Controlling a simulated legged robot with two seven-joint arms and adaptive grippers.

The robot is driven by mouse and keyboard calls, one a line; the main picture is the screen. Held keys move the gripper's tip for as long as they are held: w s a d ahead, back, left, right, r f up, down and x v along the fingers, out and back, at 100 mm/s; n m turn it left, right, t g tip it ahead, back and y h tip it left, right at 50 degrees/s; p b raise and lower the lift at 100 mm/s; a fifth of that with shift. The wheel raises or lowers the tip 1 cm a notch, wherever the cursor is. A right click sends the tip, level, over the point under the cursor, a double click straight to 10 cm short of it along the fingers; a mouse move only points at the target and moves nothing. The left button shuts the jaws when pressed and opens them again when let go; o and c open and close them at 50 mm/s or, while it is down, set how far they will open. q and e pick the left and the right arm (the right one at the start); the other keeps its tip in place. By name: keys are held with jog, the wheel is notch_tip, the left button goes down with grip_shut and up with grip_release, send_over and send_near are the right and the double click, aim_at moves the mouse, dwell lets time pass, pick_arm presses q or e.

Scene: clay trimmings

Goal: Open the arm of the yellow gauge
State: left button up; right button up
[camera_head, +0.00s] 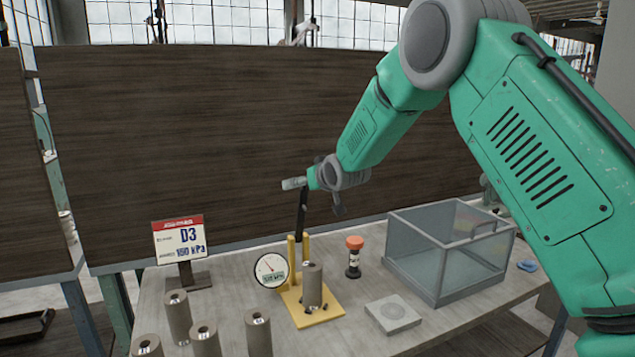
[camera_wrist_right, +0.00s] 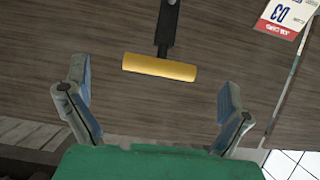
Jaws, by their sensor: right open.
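The yellow gauge (camera_head: 318,316) stands on the table, with a yellow base plate, two short yellow posts and a round white dial (camera_head: 271,270) at its left. A grey cylinder (camera_head: 312,286) stands upright on the plate. The gauge's black arm (camera_head: 301,222) points almost straight up from the posts. In the wrist view the arm (camera_wrist_right: 167,25) ends in a yellow crossbar handle (camera_wrist_right: 159,67). My right gripper (camera_head: 312,196) is open at the arm's top; in the wrist view its fingers (camera_wrist_right: 154,76) are spread either side of the handle, apart from it. My left gripper is not in view.
Several grey cylinders (camera_head: 178,317) stand at the front left. A D3 card (camera_head: 179,240) stands behind them. An orange-topped black item (camera_head: 354,257), a grey square block (camera_head: 393,314) and a clear bin (camera_head: 447,250) are to the right. A dark wooden panel (camera_head: 200,130) closes off the back.

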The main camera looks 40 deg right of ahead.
jog(key=v, duration=0.7)
jog(key=shift+s, duration=0.2)
jog(key=shift+f, duration=0.1)
jog(key=s+a+f+g+b, duration=0.1)
jog(key=s+a+f+b, duration=0.1)
jog(key=f, duration=0.9)
jog(key=s+a+f+n+g+y+b, duration=0.1)
jog(key=s+a+f, duration=0.4)
jog(key=f, duration=0.7)
jog(key=s+a+f+g+b, duration=0.3)
jog(key=s+f, duration=0.4)
jog(key=f, duration=0.4)
jog(key=shift+a+f+n+y+b, duration=0.15)
jog(key=shift+a+n+y+b, duration=0.25)
jog(key=shift+a, duration=0.05)
jog(key=s+a+f+g+b, duration=0.2)
jog(key=s+a+f, duration=0.1)
jog(key=s+f, duration=0.4)
jog(key=s+a+f+n+g+b, duration=0.1)
jog(key=s+a+f+g+b, duration=0.1)
jog(key=s+f, duration=0.5)
jog(key=s+a+f+g+y+b, duration=0.1)
jog(key=s+a+f+g+b, duration=0.2)
jog(key=s+f, duration=0.4)
jog(key=s, duration=0.9)
jog(key=shift+s+a+n, duration=0.25)
jog(key=shift+a+n, duration=0.05)
jog(key=shift+a, duration=0.05)
